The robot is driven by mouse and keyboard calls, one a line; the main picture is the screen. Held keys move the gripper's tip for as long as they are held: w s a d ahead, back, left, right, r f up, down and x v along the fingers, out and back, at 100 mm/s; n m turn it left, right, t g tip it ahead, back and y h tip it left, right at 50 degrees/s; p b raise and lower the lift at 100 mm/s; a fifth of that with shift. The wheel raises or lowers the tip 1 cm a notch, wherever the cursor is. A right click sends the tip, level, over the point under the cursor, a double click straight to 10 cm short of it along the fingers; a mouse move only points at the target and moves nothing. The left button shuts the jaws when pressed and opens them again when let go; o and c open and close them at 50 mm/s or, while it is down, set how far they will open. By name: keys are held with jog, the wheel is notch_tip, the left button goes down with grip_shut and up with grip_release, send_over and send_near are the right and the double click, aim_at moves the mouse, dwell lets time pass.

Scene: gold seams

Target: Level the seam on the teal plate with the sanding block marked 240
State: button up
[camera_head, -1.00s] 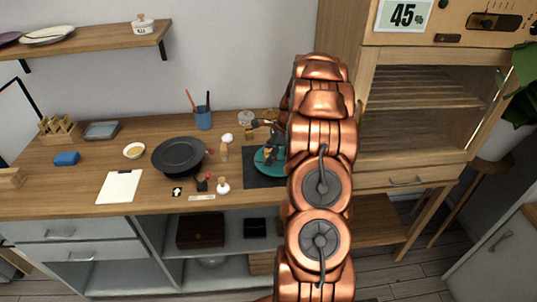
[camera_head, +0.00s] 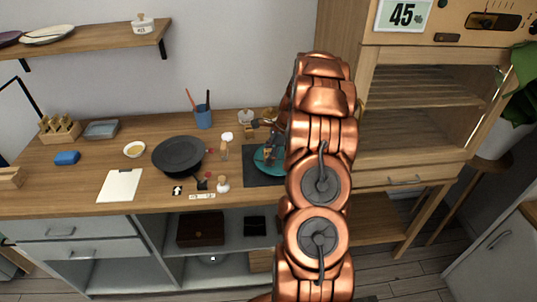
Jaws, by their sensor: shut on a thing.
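The teal plate (camera_head: 261,165) lies on a dark mat (camera_head: 262,180) on the workbench, and my arm hides its right part. My gripper (camera_head: 269,153) is low over the plate, partly behind my own arm. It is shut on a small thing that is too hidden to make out. I cannot read a 240 mark anywhere, and the seam on the plate is too small to see. I cannot tell whether the held thing touches the plate.
A black pan (camera_head: 178,155), a small bowl (camera_head: 134,150), a white clipboard (camera_head: 120,185) and a blue block (camera_head: 67,158) lie left on the bench. A blue cup with sticks (camera_head: 203,118) stands behind. Small white-topped items (camera_head: 223,184) stand left of the mat. A wooden cabinet (camera_head: 415,130) stands right.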

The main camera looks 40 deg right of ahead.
aim_at(277, 159)
jog(key=shift+w+d+f, duration=0.1)
jog(key=shift+w+d, duration=0.1)
jog(key=shift+w, duration=0.1)
jog(key=shift+s+a, duration=0.25)
jog(key=shift+s, duration=0.1)
jog(key=shift+w+d+p, duration=0.3)
jog(key=shift+w+p, duration=0.05)
jog(key=shift+p, duration=0.05)
jog(key=shift+s+d, duration=0.3)
jog(key=shift+s, duration=0.4)
jog(key=shift+d, duration=0.15)
jog(key=shift+s+d, duration=0.1)
jog(key=shift+d, duration=0.6)
jog(key=shift+s, duration=0.15)
